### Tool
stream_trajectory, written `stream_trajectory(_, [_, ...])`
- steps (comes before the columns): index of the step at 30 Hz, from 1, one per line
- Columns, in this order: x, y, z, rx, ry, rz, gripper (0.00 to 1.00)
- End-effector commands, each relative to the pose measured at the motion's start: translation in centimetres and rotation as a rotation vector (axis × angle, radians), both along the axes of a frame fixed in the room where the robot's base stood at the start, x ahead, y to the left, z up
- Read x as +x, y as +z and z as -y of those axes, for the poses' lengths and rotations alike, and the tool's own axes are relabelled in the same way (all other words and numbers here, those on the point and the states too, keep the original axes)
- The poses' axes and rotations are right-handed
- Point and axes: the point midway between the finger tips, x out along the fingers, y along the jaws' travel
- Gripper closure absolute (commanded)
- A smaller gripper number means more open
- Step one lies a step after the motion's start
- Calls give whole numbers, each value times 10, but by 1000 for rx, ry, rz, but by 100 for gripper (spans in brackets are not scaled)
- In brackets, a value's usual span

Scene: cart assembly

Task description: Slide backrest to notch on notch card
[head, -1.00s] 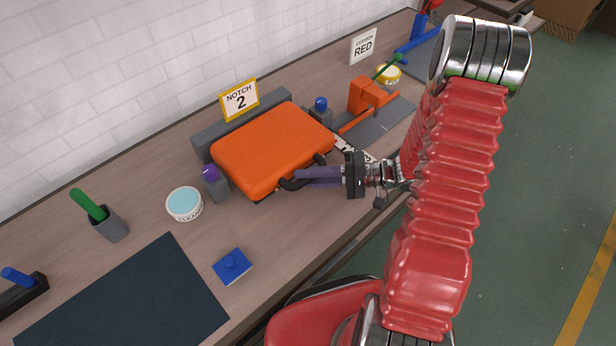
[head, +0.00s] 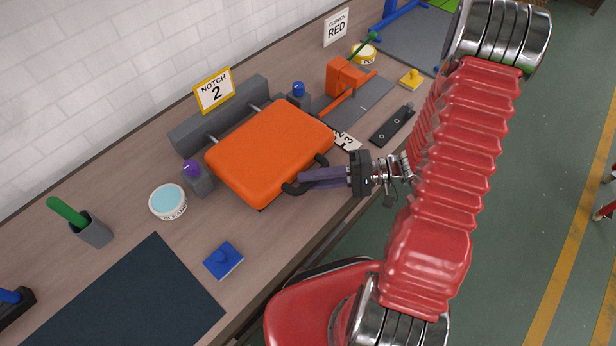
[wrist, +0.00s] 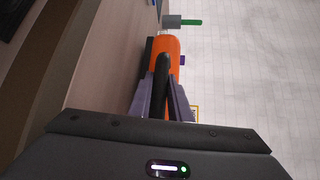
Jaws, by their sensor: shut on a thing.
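The orange backrest (head: 268,150) lies flat in front of a long grey block (head: 220,114), with short metal rods showing in the gap between them. Its black handle (head: 319,162) is on the near edge. My gripper (head: 300,180) has its purple fingers shut on this handle. In the wrist view the fingers (wrist: 162,98) close around the black handle (wrist: 162,75), with the orange backrest behind. A yellow-framed card (head: 214,91) reads NOTCH 2. A white number strip (head: 346,140) beside the backrest shows a 2 and a 3; its other end is hidden.
Purple-topped (head: 197,178) and blue-topped (head: 298,95) grey posts flank the backrest. An orange clamp-like part (head: 346,78) and a black bar (head: 392,125) are right.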

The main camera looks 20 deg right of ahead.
Motion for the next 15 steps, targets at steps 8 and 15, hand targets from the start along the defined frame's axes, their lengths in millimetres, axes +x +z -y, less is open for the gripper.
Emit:
stream_trajectory(8, [-1, -3, -1, -6, 3, -4, 72])
stream_trajectory(15, [0, -2, -1, -4, 3, -2, 64])
